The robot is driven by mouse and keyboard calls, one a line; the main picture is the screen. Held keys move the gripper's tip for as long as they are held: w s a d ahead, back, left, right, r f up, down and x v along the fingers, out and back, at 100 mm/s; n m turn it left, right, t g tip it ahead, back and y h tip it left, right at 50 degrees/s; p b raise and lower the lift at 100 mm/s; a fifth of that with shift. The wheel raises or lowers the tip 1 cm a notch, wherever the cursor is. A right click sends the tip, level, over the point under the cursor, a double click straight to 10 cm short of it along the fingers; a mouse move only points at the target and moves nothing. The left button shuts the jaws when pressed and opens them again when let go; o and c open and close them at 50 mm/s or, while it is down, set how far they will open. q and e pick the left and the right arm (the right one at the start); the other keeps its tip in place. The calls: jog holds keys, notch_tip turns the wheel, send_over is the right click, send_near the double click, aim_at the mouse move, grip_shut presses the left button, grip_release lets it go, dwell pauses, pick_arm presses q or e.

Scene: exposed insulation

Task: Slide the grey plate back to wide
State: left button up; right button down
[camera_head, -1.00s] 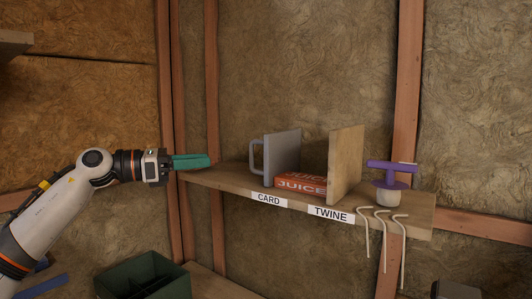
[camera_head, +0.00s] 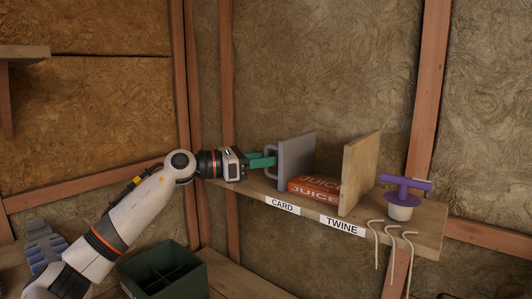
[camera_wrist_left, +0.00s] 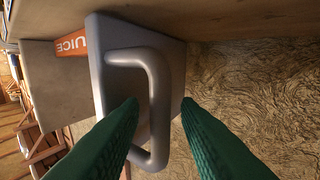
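The grey plate (camera_head: 297,162) stands upright on the wooden shelf, above the CARD label, with a looped handle on its left face. The plate also shows in the left wrist view (camera_wrist_left: 107,32). My left gripper (camera_head: 274,159) reaches in from the left at the handle. In the left wrist view its two green fingers (camera_wrist_left: 160,104) are apart, with the grey handle (camera_wrist_left: 158,85) between their tips; I cannot tell whether either finger touches it. An orange JUICE box (camera_head: 314,187) lies between the plate and an upright wooden board (camera_head: 359,172). My right gripper is out of view.
A purple T-shaped tool on a white base (camera_head: 400,211) stands at the shelf's right end. Several pale hooks (camera_head: 391,237) hang from the front edge. A green divided bin (camera_head: 190,287) sits below. An insulated wall backs the shelf.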

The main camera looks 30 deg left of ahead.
pick_arm(q)
jog(key=shift+w, duration=0.1)
grip_shut()
